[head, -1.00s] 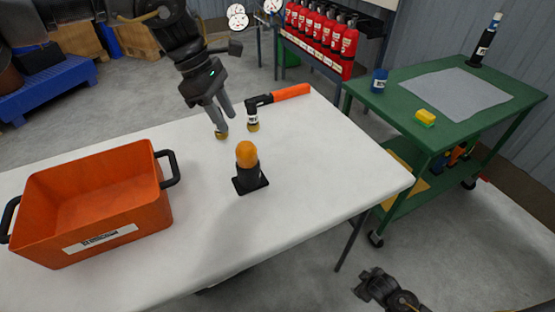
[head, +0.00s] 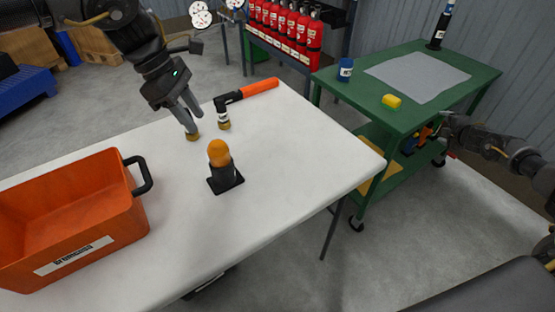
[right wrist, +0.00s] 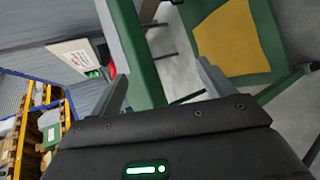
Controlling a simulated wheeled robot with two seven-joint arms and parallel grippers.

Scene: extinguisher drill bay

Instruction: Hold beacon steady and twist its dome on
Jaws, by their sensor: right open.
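The beacon (head: 222,177) stands upright on a square black base on the white table. Its orange dome (head: 219,152) sits on top of the dark body; whether it is screwed tight I cannot tell. My left gripper (head: 197,125) is behind and left of the beacon, pointing down. My right gripper (head: 446,130) is off the table, by the right side of the green cart. In the right wrist view its fingers (right wrist: 162,82) are apart and empty.
An orange crate (head: 133,213) with black handles stands at the table's left. A black tool with an orange handle (head: 260,87) lies behind the beacon. The table front is clear.

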